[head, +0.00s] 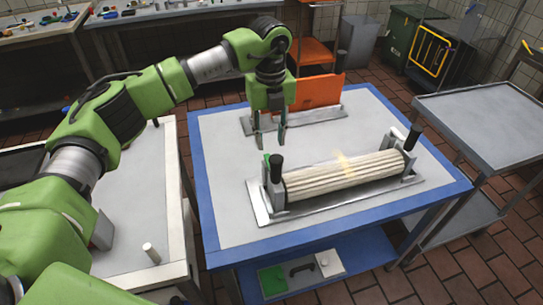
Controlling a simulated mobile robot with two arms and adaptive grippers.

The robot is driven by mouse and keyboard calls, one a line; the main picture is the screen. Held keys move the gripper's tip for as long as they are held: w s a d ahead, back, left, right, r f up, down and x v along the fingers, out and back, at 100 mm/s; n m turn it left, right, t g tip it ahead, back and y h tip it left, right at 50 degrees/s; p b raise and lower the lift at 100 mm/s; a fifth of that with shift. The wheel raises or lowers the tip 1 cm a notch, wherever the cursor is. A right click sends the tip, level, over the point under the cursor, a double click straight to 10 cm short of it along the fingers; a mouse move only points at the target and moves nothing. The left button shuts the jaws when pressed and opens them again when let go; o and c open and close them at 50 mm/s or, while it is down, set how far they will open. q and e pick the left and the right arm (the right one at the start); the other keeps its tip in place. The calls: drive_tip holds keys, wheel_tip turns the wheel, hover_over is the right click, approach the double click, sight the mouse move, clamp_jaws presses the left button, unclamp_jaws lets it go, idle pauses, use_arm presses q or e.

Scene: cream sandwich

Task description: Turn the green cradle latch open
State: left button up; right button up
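A ribbed cream roller (340,174) lies across a grey metal cradle plate (328,206) on the blue-edged table. At its left end stands a bracket with a black knob (277,162). A small green piece (266,160), which looks like the green latch, shows just left of that knob and is partly hidden. At the right end another bracket has a black handle (412,137) tilting up and right. My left gripper (270,143) points down just above and behind the left bracket. Its two fingers are apart with nothing visible between them. My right gripper is not in view.
An orange panel (318,91) stands on a second metal plate at the table's back. A white table (135,215) is at left and a grey cart (490,120) at right. The table's front right surface is clear.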

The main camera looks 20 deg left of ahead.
use_arm(q)
drive_tip(key=f, duration=0.3)
drive_tip(key=f+p, duration=0.1)
drive_tip(key=shift+w+f, duration=0.15)
drive_tip(key=shift+w, duration=0.1)
wheel_tip(320, 180, down, 4)
drive_tip(key=shift+r+p, duration=0.15)
drive_tip(key=shift+p, duration=0.2)
drive_tip(key=shift+f, duration=0.6)
clamp_jaws()
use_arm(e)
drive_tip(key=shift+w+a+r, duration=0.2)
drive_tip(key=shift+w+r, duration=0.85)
